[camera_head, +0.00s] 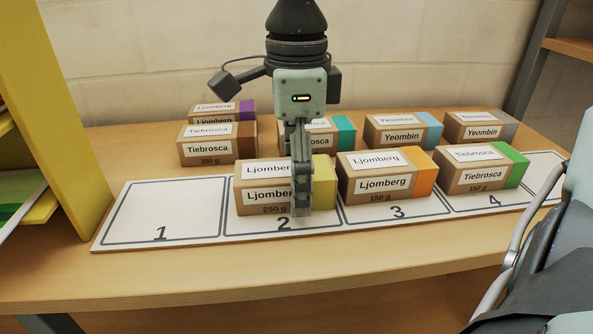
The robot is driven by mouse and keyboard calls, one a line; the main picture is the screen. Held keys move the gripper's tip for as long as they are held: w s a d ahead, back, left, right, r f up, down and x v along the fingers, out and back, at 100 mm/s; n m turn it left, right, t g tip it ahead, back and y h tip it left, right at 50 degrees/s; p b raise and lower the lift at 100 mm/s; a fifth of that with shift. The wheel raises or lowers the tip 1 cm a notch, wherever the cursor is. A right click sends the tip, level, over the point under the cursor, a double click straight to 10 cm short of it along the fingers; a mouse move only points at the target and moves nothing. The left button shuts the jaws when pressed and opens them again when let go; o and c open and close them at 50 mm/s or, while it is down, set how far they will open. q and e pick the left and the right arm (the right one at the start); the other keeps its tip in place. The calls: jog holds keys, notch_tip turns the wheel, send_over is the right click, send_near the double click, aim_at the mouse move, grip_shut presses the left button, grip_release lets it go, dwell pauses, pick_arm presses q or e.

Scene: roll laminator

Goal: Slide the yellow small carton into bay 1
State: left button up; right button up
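The yellow small carton (264,194), brown with a yellow right end and Ljomberg labels, stands upright in bay 2 (229,227) of the white numbered mat. Bay 1 (162,204), to its left, is empty. My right gripper (301,206) hangs down from the top with its fingers at the carton. The visible finger covers the carton's front where the brown meets the yellow, reaching nearly to its base. Any finger behind it is hidden, so I cannot tell its opening or whether it grips the carton. My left gripper is out of view.
An orange-ended carton (373,185) stands close right in bay 3, and a green-ended one (478,178) in bay 4. Several cartons, including a brown-ended Tiebrosca one (209,150), stand behind the mat. A yellow panel (62,110) rises left of bay 1.

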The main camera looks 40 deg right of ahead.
aim_at(258, 171)
jog(key=c, duration=1.3)
jog(key=shift+w+a+b, duration=0.25)
jog(key=shift+w+a, duration=0.2)
jog(key=shift+a, duration=0.25)
jog(key=shift+w+a+b, duration=0.25)
jog(key=shift+w+a, duration=0.2)
jog(key=shift+a, duration=0.25)
jog(key=shift+w+a+b, duration=0.25)
jog(key=shift+w+a, duration=0.2)
jog(key=shift+a, duration=0.25)
jog(key=shift+c, duration=0.2)
jog(key=shift+w+a+b, duration=0.4)
jog(key=shift+w+a, duration=0.5)
jog(key=shift+a, duration=0.55)
jog(key=shift+w+a+b, duration=0.35)
jog(key=shift+w+a, duration=0.55)
jog(key=shift+a, duration=0.55)
jog(key=shift+w+a+b, duration=0.4)
jog(key=shift+w+a, duration=0.5)
jog(key=shift+a, duration=0.55)
jog(key=o, duration=1.4)
jog(key=shift+o, duration=0.7)
jog(key=o, duration=0.4)
